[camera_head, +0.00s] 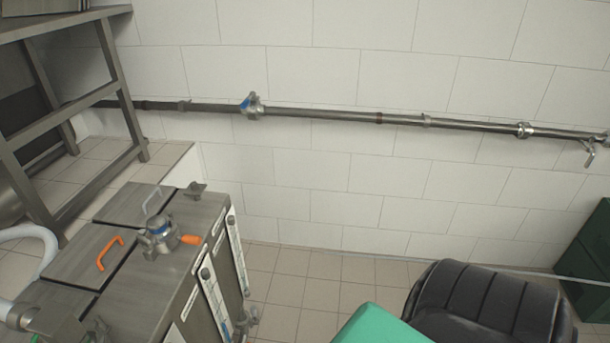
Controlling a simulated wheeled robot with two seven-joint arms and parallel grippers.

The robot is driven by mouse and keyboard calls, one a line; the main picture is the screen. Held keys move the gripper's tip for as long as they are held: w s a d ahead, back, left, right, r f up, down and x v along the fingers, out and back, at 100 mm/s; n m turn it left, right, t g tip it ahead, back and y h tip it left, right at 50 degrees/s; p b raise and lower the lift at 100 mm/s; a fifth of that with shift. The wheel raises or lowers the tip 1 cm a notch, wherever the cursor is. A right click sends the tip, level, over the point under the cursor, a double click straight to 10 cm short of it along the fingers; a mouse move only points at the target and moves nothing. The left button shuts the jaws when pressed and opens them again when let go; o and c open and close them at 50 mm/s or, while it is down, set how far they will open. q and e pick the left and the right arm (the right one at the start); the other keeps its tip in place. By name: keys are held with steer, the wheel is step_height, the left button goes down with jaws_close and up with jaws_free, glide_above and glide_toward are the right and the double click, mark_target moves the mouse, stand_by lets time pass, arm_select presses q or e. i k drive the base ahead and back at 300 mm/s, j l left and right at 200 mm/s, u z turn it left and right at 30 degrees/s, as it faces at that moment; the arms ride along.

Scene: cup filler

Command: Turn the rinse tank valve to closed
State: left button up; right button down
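A grey metal tank unit (150,285) stands at the lower left, with a flat lidded top. A valve (160,233) with a blue-marked metal body sits on the top near its right edge. Its orange handle (190,239) points to the right. Another small fitting with a valve (245,318) shows low on the tank's right side, near the bottom edge of the picture. I cannot tell from labels which one is the rinse tank valve. Neither of my grippers is in view.
An orange lid handle (109,253) and a grey one (155,201) rise from the tank top. A white hose (35,235) lies left. A pipe (320,115) runs along the wall. A black ribbed object (490,305) and a green block (380,328) stand lower right. Tiled floor (300,285) is clear between.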

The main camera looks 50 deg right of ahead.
mark_target(253, 308)
steer(key=i+l+z, duration=0.3)
steer(key=z, duration=0.15)
steer(key=i+l+z, duration=0.3)
steer(key=z, duration=0.15)
